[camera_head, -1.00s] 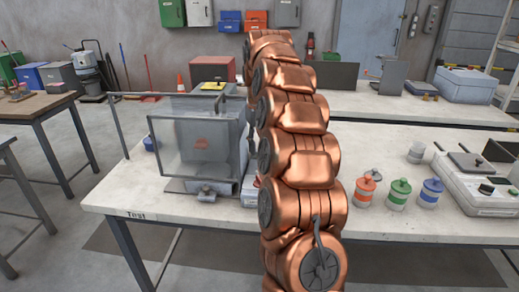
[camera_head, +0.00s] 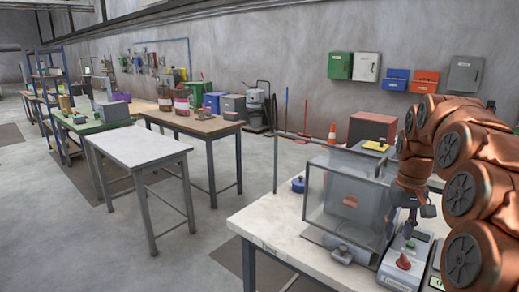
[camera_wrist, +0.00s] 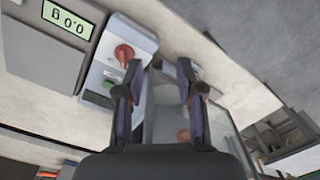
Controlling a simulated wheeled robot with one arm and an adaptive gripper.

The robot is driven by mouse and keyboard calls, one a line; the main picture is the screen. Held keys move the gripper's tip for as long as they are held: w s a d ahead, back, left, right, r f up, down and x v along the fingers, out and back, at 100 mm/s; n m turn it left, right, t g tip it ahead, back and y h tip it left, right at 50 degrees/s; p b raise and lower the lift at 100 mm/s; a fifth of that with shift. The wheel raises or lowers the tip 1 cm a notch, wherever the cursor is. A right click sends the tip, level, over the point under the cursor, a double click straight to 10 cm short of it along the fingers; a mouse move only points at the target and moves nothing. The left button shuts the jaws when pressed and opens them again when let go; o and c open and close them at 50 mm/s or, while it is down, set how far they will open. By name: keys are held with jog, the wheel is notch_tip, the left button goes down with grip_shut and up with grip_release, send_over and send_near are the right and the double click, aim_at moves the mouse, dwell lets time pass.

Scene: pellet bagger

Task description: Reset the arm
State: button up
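My copper arm (camera_head: 460,150) is bent at the right of the head view. My gripper (camera_wrist: 158,72) shows in the wrist view with its two dark fingers apart and nothing seen between them. In the head view the gripper (camera_head: 408,218) hangs beside the right side of a clear-walled box (camera_head: 340,205) on the white table. A small grey unit with a red knob (camera_head: 402,263) stands just below it. The same unit (camera_wrist: 118,65) is left of the fingers in the wrist view. I cannot tell whether the gripper touches anything.
A blue-lidded jar (camera_head: 298,185) stands left of the box. An empty white table (camera_head: 138,146) and a wooden table (camera_head: 190,123) stand further left. Grey floor lies open between the tables.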

jog(key=s+a+f+n+p, duration=0.1)
jog(key=s+a+f, duration=0.1)
jog(key=s+a, duration=1.2)
jog(key=s+a+f, duration=0.1)
jog(key=s+f, duration=0.2)
jog(key=s, duration=0.6)
jog(key=s+a+f+g, duration=0.1)
jog(key=s+f, duration=0.2)
jog(key=s, duration=0.7)
jog(key=shift+s+a+f+g+p, duration=0.2)
jog(key=shift+f+g+p, duration=0.1)
jog(key=shift+p, duration=0.1)
